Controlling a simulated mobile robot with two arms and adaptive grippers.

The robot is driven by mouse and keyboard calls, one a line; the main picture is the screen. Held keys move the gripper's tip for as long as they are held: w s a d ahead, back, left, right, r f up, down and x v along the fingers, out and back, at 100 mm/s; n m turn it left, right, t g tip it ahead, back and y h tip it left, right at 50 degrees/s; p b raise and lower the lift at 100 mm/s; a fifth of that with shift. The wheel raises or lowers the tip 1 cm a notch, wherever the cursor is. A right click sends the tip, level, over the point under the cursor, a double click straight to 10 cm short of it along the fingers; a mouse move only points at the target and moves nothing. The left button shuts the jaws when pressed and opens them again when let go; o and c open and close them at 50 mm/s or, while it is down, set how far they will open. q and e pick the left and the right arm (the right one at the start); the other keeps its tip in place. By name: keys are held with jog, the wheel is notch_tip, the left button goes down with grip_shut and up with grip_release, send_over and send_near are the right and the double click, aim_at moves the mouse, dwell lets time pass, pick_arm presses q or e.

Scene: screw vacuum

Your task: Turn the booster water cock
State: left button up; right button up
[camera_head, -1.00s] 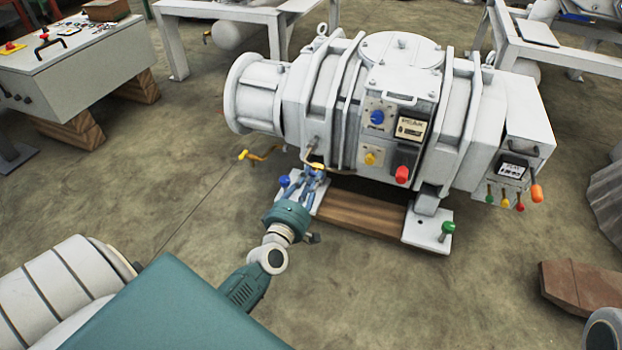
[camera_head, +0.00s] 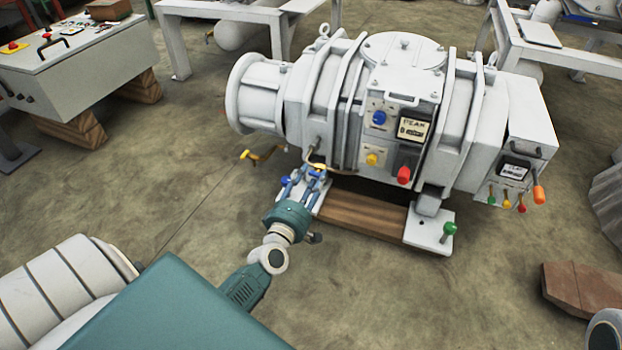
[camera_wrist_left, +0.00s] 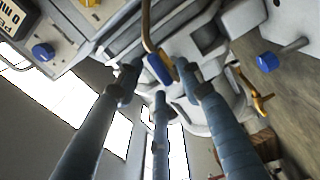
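A curved brass-coloured pipe with a blue handle (camera_wrist_left: 160,69) shows in the middle of the left wrist view; I take it for the water cock. In the head view it is at the lower front of the large white booster machine (camera_head: 290,110), mostly hidden by my fingers. My left gripper (camera_head: 315,177) is just in front of it. In the left wrist view its three fingers (camera_wrist_left: 157,78) stand apart around the blue handle. The right finger looks close to it; contact cannot be told. My right gripper is not in view.
A blue knob (camera_head: 285,181) is just left of the gripper, and a yellow crank (camera_head: 258,155) sticks out further left. A wooden beam (camera_head: 366,216) lies under the machine. A grey control cabinet (camera_head: 80,75) stands at upper left.

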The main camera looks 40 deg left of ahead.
pick_arm(q)
jog(key=shift+s, duration=0.1)
jog(key=v, duration=1.1)
jog(key=shift+s, duration=0.4)
